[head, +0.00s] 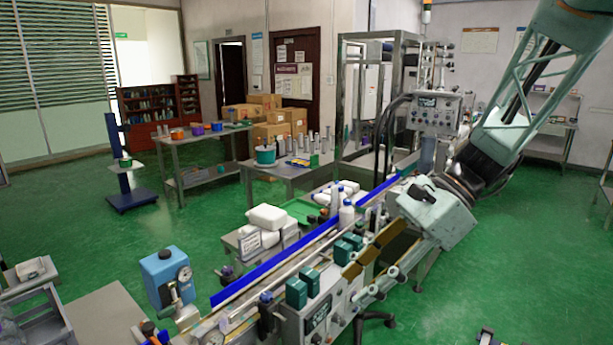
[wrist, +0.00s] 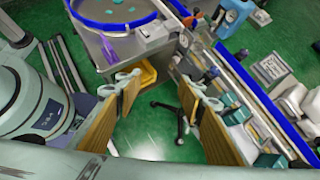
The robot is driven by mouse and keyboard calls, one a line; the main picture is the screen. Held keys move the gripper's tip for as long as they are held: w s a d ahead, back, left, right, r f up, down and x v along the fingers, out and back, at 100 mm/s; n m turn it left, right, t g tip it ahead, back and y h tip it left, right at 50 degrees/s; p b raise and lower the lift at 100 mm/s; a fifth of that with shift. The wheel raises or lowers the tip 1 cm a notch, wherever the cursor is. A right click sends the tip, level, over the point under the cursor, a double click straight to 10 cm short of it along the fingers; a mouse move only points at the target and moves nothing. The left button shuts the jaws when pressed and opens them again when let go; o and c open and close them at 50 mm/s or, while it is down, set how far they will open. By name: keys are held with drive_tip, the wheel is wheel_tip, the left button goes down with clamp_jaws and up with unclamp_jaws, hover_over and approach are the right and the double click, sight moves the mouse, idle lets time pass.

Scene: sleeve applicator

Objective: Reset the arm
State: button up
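My arm comes in from the upper right in the head view, and my gripper (head: 366,258) points down and left over the near side of the conveyor line. In the wrist view the two tan-padded fingers of my gripper (wrist: 157,92) stand wide apart. Green floor and a dark wheeled stand base show between them, and nothing is held. In the head view I cannot tell whether the fingers touch the machine parts behind them.
The conveyor (head: 275,262) with blue rails runs diagonally below my gripper, with white bottles (head: 346,213) on it. Green boxes (head: 296,292) stand along its near side. A round blue-rimmed table (wrist: 113,24) is at the wrist view's top. Open green floor lies at right.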

drive_tip(key=s+d+r+n+t+h, duration=0.2)
drive_tip(key=s+n, duration=0.3)
drive_tip(key=s, duration=0.3)
drive_tip(key=s+d+r+n+t+h, duration=0.1)
drive_tip(key=s+d+r+n+h, duration=0.2)
drive_tip(key=s, duration=0.6)
drive_tip(key=s+d+r+n+t+h, duration=0.2)
drive_tip(key=s+d+r+n+h, duration=0.1)
drive_tip(key=s+n, duration=0.4)
drive_tip(key=shift+s+d+r+n+t+h, duration=0.3)
drive_tip(key=shift+s+d+r, duration=0.25)
drive_tip(key=shift+s+d, duration=0.5)
idle(0.7)
